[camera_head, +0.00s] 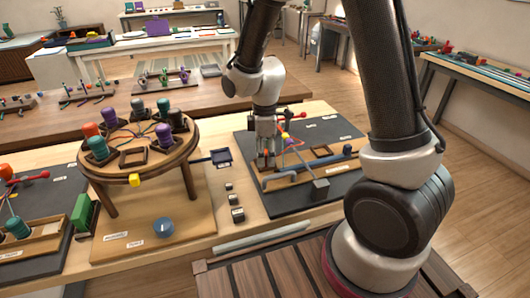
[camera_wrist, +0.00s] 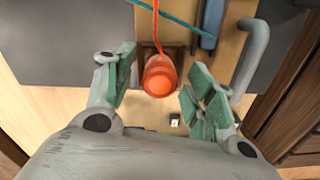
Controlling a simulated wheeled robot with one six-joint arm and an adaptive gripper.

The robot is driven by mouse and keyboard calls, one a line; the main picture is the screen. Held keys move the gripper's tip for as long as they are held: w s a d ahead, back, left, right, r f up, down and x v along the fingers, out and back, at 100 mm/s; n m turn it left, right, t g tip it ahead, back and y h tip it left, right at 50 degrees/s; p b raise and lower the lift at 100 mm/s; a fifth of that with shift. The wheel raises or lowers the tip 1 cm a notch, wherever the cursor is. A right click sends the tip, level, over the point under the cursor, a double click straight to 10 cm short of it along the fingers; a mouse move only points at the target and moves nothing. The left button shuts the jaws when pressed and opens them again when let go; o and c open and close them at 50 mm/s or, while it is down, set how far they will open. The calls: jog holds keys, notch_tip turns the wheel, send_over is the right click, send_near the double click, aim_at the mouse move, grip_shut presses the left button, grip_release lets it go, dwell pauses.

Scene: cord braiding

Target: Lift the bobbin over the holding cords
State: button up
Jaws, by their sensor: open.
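An orange-red bobbin (camera_wrist: 159,76) sits in a square dark-framed slot in the wooden strip in the wrist view. A red-orange cord (camera_wrist: 156,25) runs from its top. A teal cord (camera_wrist: 180,18) passes across the board beyond the bobbin. My gripper (camera_wrist: 160,72) is open, with a green-padded finger on either side of the bobbin, apart from it. In the head view my gripper (camera_head: 265,158) points down over the dark board (camera_head: 345,178) at the centre right. There the bobbin is hidden by the gripper. Thin cords (camera_head: 289,142) show beside it.
A blue bar (camera_wrist: 209,24) and a grey bent handle (camera_wrist: 253,55) stand right of the bobbin. A grey block (camera_head: 321,187) sits on the board. A round wooden braiding stand (camera_head: 132,176) with several coloured bobbins is to the left. Small dark blocks (camera_head: 237,214) lie between.

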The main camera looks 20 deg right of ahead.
notch_tip(320, 180, up, 12)
jog(key=s+d+r+m+t, duration=0.2)
jog(key=s+d+r+m, duration=0.4)
jog(key=s, duration=0.3)
jog(key=s+d+r+m+t, duration=0.2)
jog(key=s+d+r+m, duration=0.4)
jog(key=s+d+m, duration=0.3)
jog(key=shift+s, duration=0.5)
